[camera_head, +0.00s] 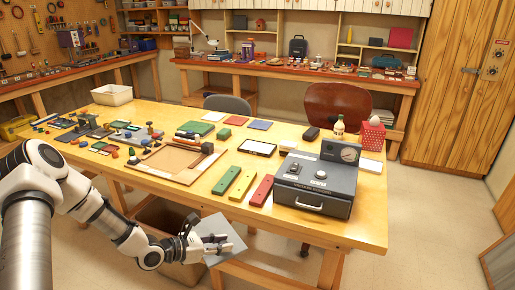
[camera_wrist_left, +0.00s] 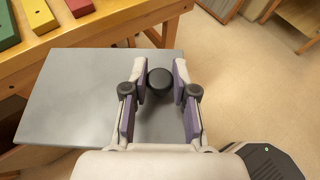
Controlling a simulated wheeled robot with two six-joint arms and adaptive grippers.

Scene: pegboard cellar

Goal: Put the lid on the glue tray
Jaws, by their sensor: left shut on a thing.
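The lid is a flat grey plate (camera_head: 234,236) with a round black knob (camera_wrist_left: 159,82) on top. My left gripper (camera_head: 208,240) is shut on the lid by its knob, with a finger on each side of it. It holds the lid off the table's front edge, above the floor; the lid also fills much of the left wrist view (camera_wrist_left: 70,95). A shallow black-rimmed tray with a white inside (camera_head: 257,147) lies uncovered on the table, behind the coloured bars; it looks like the glue tray. My right gripper is not in view.
Green, yellow and red bars (camera_head: 262,190) lie near the table's front edge (camera_head: 300,232). A dark grey machine (camera_head: 315,185) stands to their right. A wooden frame (camera_head: 172,160) lies left of them. A bottle (camera_head: 338,127) and a red box (camera_head: 372,136) stand at the back right.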

